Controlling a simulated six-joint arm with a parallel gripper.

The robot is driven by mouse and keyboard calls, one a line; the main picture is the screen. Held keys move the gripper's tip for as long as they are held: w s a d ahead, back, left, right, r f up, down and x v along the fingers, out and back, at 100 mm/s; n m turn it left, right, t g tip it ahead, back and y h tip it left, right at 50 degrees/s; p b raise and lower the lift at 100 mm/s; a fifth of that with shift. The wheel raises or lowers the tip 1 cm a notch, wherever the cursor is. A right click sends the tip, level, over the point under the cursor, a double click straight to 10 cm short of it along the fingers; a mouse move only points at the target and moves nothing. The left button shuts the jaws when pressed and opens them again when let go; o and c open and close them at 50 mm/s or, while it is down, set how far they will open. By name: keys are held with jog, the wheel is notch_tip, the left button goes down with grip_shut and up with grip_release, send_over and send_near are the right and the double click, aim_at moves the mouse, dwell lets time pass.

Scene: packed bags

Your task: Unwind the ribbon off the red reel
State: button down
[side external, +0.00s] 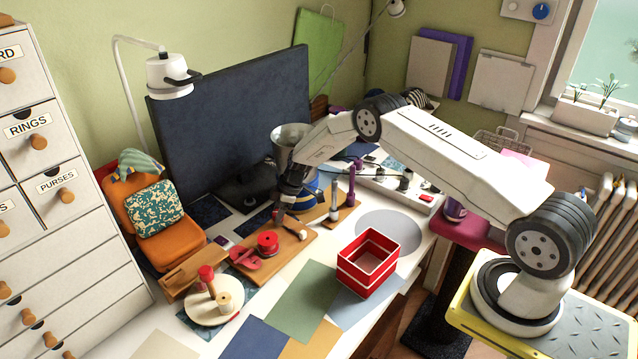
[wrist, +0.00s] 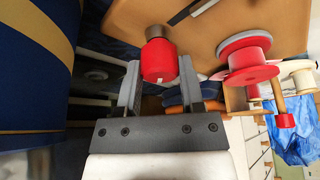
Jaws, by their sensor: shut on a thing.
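A red reel (side external: 267,240) stands on a wooden board (side external: 290,244), with a flat red piece (side external: 245,261) beside it. In the wrist view a red reel with a pale flange (wrist: 247,62) is to the right of my gripper (wrist: 160,80). My gripper's fingers are closed around a small red cylindrical piece with a brown end (wrist: 158,62). Whether ribbon joins this piece to the reel cannot be told. In the side view my gripper (side external: 282,212) is over the board's far end, behind the reel, and its fingertips are too small to make out.
A round cream base (side external: 208,311) with a red-topped post and a cream spool is at the front left. A red-and-white box (side external: 367,283) stands at right. Upright tools (side external: 335,203) and a blue-and-gold container (wrist: 35,70) are close to my gripper. Flat mats (side external: 300,295) lie in front.

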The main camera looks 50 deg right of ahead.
dwell(0.4)
jog(key=shift+c, duration=1.1)
grip_release()
jog(key=shift+r, duration=0.1)
jog(key=shift+s+d+r, duration=0.2)
jog(key=shift+d+r, duration=0.1)
jog(key=shift+r, duration=0.35)
notch_tip(320, 180, up, 8)
jog(key=shift+s+d, duration=0.15)
jog(key=shift+s, duration=0.05)
jog(key=shift+r, duration=0.1)
